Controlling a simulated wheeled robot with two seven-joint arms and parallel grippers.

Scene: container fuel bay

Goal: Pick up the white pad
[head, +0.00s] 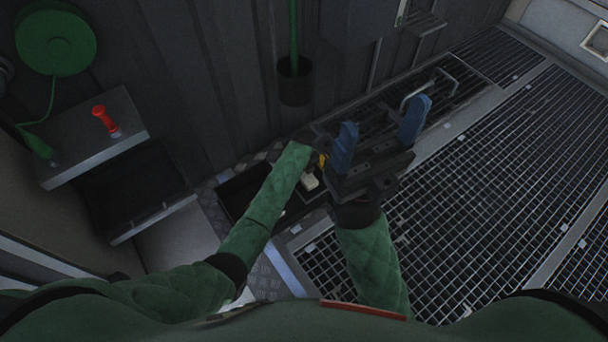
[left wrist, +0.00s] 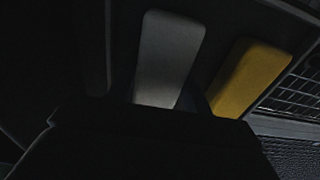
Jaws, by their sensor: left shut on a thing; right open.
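The white pad (left wrist: 168,55) stands out pale in the dark left wrist view, its lower end between the fingers of my left gripper (left wrist: 160,98). My left gripper is shut on it. In the head view a small part of the white pad (head: 309,181) shows beside my left forearm, at the dark open bin; the left fingers are hidden there. Whether the pad is clear of the bin floor, I cannot tell. My right gripper (head: 380,132), with blue fingers, is open and empty, above and to the right of the pad.
A yellow pad (left wrist: 250,78) lies just right of the white one. The dark bin (head: 236,192) sits by the ribbed wall. A black cup (head: 295,82) with a green rod is on the wall. A shelf (head: 85,135) with a red handle (head: 105,118) is left. Grating (head: 460,200) lies right.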

